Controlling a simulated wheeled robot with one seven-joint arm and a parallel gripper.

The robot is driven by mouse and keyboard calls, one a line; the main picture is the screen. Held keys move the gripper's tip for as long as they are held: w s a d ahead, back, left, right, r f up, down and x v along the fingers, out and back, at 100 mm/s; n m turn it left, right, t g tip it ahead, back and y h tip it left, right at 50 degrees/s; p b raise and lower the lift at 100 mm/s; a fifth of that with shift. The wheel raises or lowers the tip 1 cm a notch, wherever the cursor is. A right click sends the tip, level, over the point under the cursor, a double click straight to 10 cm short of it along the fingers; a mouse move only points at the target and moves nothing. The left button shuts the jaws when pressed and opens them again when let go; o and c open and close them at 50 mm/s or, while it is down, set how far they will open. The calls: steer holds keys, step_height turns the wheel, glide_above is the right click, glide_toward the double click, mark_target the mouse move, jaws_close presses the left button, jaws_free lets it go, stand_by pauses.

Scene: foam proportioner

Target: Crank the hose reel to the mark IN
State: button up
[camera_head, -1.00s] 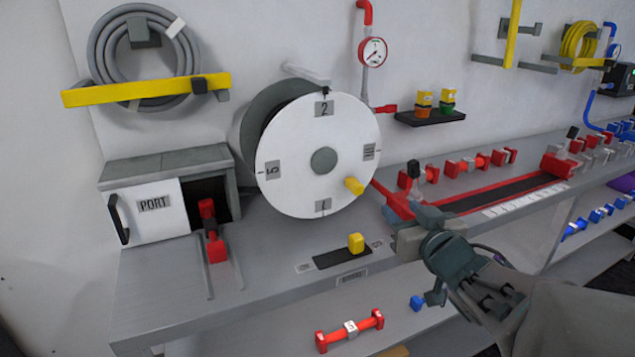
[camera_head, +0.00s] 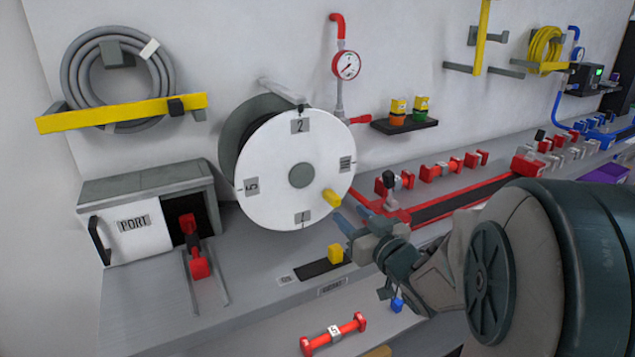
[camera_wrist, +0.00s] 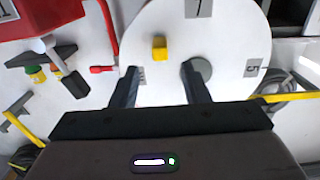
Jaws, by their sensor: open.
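The hose reel (camera_head: 290,200) has a white round face with grey labels around its rim and a grey hub (camera_head: 302,175). The label 2 is at the top, beside a small pointer on a wall bracket. A yellow crank knob (camera_head: 331,198) sticks out at the lower right of the face. My gripper (camera_head: 352,218) is open and empty, just right of and below the knob in the head view. In the wrist view the face fills the upper middle, with the yellow knob (camera_wrist: 159,48) ahead of and between the two fingers (camera_wrist: 160,85), apart from both.
A yellow slider (camera_head: 335,253) sits in a black slot on the bench below the reel. A grey box marked PORT (camera_head: 135,225) stands to the left with a red fitting (camera_head: 197,262). A red track (camera_head: 400,215) lies to the right.

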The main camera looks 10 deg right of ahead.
mark_target(337, 203)
steer(key=shift+p+x, duration=1.25)
steer(key=shift+p, duration=0.5)
steer(key=x, duration=0.5)
steer(key=shift+w+a, duration=0.15)
steer(key=shift+w, duration=0.2)
steer(key=shift+c, duration=0.3)
jaws_close()
